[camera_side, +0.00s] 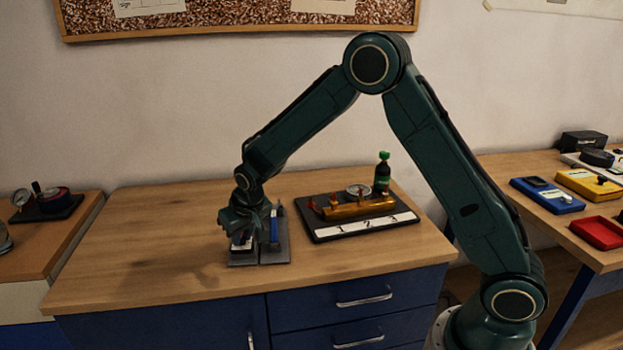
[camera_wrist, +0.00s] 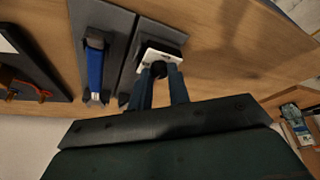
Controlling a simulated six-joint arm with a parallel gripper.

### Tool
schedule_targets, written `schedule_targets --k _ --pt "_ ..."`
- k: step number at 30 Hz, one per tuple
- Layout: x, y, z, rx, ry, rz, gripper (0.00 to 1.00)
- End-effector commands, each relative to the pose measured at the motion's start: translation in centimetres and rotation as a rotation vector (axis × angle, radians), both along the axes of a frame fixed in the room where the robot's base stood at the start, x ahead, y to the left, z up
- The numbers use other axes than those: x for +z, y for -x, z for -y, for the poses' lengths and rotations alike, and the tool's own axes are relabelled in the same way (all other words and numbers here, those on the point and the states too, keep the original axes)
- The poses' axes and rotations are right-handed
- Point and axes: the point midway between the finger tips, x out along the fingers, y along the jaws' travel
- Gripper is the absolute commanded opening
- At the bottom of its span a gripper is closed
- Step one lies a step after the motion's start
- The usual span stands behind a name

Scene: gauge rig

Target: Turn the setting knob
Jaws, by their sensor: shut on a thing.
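My gripper (camera_wrist: 158,76) is shut on a small dark round knob (camera_wrist: 158,68) at the front of a white-and-black unit (camera_wrist: 174,54) in the wrist view. The fingers stand on either side of the knob and hide part of it. Any marks on the knob are too small to read. In the side view my gripper (camera_side: 241,228) is low over the table, pointing down, and covers most of the unit. Only a white edge of the unit (camera_side: 243,246) shows below the fingers.
A blue-handled piece (camera_side: 274,227) stands close on the right, on a grey plate (camera_side: 274,255). Behind it, a black tray (camera_side: 312,219) holds a brass pipe (camera_side: 359,208) with a dial (camera_side: 358,190). The table's left side is clear.

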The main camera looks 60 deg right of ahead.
Motion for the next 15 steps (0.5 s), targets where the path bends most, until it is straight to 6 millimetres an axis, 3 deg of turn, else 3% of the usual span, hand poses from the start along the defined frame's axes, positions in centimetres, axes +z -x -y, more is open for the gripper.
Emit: schedule_targets --k 15 --pt "0.01 -0.29 -0.45 -0.44 -0.001 0.001 0.0"
